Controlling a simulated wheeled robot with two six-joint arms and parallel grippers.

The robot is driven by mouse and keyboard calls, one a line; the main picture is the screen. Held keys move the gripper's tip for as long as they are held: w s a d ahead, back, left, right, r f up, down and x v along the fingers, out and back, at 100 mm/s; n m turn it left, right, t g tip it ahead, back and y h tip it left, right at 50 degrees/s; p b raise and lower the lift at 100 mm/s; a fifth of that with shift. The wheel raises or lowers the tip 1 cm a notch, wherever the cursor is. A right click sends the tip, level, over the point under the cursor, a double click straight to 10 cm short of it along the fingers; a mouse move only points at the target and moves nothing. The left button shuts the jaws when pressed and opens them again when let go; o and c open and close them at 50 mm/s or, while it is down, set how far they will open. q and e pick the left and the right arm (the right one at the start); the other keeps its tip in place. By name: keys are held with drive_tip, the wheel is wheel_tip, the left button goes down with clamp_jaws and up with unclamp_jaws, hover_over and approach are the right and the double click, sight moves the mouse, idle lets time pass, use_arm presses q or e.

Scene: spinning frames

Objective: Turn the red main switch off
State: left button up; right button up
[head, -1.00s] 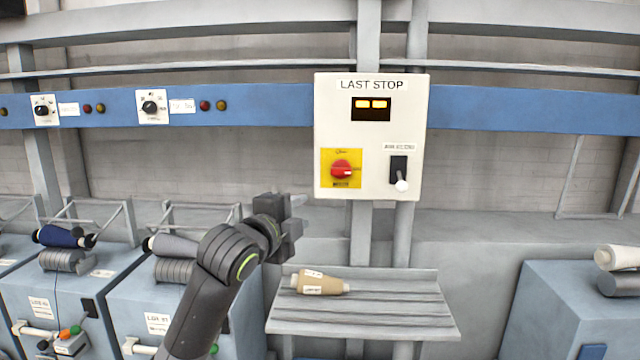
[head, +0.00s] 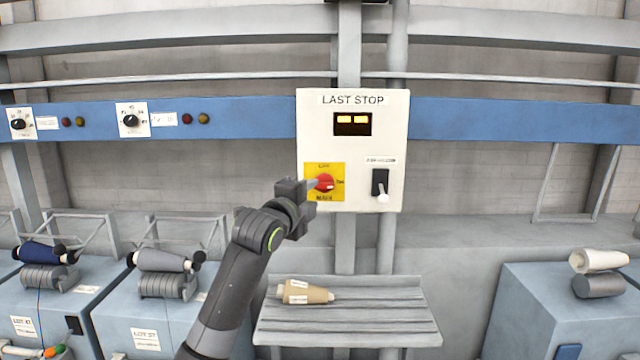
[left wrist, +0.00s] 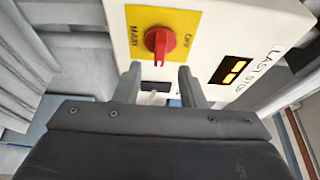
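The red main switch (head: 325,183) is a knob on a yellow plate on the white LAST STOP panel (head: 352,150). In the head view a small white mark shows on the knob's right side. In the left wrist view the red knob (left wrist: 160,42) stands just beyond my fingertips, its bar running up and down the picture, with OFF printed to its right and MAIN to its left. My left gripper (head: 311,187) is at the panel's lower left, covering the plate's left edge. In the wrist view the left gripper (left wrist: 160,78) is open, with its fingers apart and nothing held. My right gripper is not in view.
A black switch with a white lever (head: 381,186) is to the right of the knob. A lit amber display (head: 352,123) is above. A shelf (head: 345,325) below holds a tan yarn cone (head: 304,292). Blue machines stand at both sides.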

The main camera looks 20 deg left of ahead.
sight(322, 187)
use_arm(q)
drive_tip(key=shift+w+d+p, duration=0.15)
drive_tip(key=shift+w+p, duration=0.3)
drive_tip(key=shift+w, duration=0.95)
drive_tip(key=shift+w+d+p, duration=0.15)
drive_tip(key=shift+w+p, duration=0.25)
drive_tip(key=shift+w, duration=1)
clamp_jaws()
